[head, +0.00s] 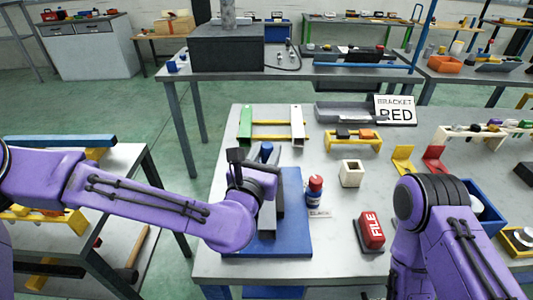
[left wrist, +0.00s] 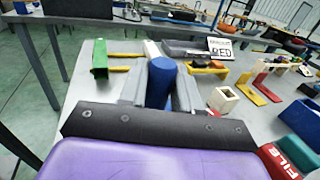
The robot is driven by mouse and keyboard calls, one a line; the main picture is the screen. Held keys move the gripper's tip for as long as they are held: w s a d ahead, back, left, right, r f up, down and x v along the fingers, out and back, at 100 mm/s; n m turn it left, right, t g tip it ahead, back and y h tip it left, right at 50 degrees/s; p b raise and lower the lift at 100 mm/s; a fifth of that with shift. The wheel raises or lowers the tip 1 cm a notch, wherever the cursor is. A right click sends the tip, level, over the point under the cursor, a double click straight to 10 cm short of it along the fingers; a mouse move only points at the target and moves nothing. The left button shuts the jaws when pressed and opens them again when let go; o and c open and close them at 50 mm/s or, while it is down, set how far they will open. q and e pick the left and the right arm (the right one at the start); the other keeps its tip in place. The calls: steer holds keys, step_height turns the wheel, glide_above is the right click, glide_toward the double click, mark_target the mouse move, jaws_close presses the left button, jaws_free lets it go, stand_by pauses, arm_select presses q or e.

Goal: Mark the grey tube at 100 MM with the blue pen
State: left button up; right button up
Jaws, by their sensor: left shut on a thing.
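The blue pen (head: 266,149) stands between the fingers of my left gripper (head: 267,155), which is shut on it. In the left wrist view the blue pen (left wrist: 160,84) shows as a thick blue cylinder between the two grey fingers (left wrist: 160,90). A dark grey bar, which looks like the grey tube (head: 267,220), lies lengthwise on a blue board (head: 294,220) below this gripper. My arm and hand hide part of it. I cannot tell whether the pen tip touches it, and no mark is visible. My right arm shows at the right, with its gripper out of view.
Behind are a green-and-white bracket frame (head: 298,125), a yellow rack (head: 352,142) and a BRACKET RED sign (head: 395,110).

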arm_select(q)
steer(key=shift+f+b, duration=0.65)
stand_by(0.4)
stand_by(0.4)
steer(key=shift+r+p, duration=2.9)
steer(key=shift+r, duration=1.15)
